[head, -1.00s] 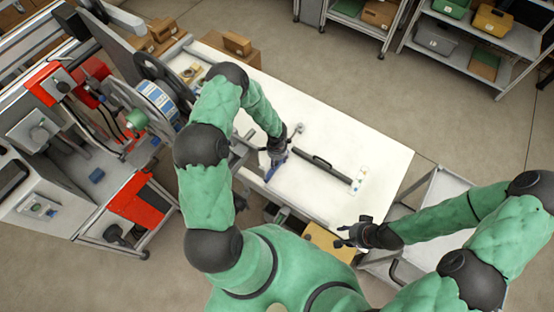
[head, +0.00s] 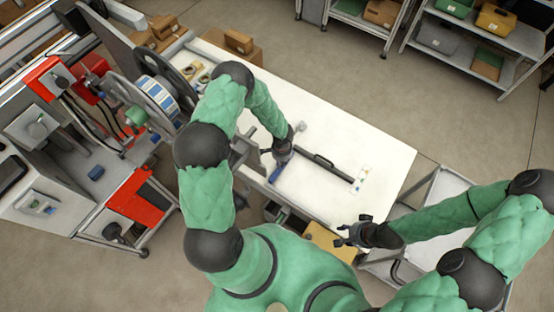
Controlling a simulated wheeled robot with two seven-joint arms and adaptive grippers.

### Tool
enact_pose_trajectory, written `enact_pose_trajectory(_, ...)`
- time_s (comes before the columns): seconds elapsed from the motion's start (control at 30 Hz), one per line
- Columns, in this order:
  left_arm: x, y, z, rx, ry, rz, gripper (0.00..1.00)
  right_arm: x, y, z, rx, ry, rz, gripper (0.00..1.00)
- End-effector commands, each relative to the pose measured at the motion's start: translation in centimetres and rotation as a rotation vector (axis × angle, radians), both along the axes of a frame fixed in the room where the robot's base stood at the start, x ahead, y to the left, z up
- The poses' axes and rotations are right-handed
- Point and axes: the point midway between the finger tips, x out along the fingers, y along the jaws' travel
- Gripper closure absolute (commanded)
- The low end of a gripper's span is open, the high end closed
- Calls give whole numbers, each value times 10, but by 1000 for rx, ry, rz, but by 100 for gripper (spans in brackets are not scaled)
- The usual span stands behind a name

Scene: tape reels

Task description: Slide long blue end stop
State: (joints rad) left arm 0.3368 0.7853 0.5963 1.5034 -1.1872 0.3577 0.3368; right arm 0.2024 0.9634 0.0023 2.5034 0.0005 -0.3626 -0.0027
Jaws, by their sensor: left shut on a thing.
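A blue end stop (head: 275,174) lies at the front edge of the white table, at the fingers of my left gripper (head: 279,160). My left gripper is shut on this blue piece from above, and the fingers hide part of it. My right gripper (head: 352,236) is open and empty, off the front edge of the table near a yellow box.
A dark bar with a handle (head: 325,166) lies on the white table (head: 370,130), right of my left gripper. A small white card (head: 361,180) lies at its end. A reel machine (head: 155,95) stands at the left. A grey cart (head: 440,195) stands at the right.

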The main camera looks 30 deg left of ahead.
Motion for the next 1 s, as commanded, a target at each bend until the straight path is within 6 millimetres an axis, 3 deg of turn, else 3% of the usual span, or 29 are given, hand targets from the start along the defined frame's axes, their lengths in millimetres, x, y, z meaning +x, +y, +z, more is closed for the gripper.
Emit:
enact_pose_trajectory(0.1, 0, -26, -4, -1, -6, -6, 100, 0, 0, -21, 0, 1, 0, 60)
enact_pose_trajectory(0.5, -6, -108, -3, -1, -7, -5, 100, 0, 0, -62, 0, 1, 0, 60)
enact_pose_trajectory(0.7, -9, -126, -1, -2, -6, -2, 100, 0, 0, -67, 0, 0, 0, 60)
enact_pose_trajectory(1.0, -9, -126, 0, -2, -4, 0, 100, 0, 0, -66, 0, 0, 0, 60)
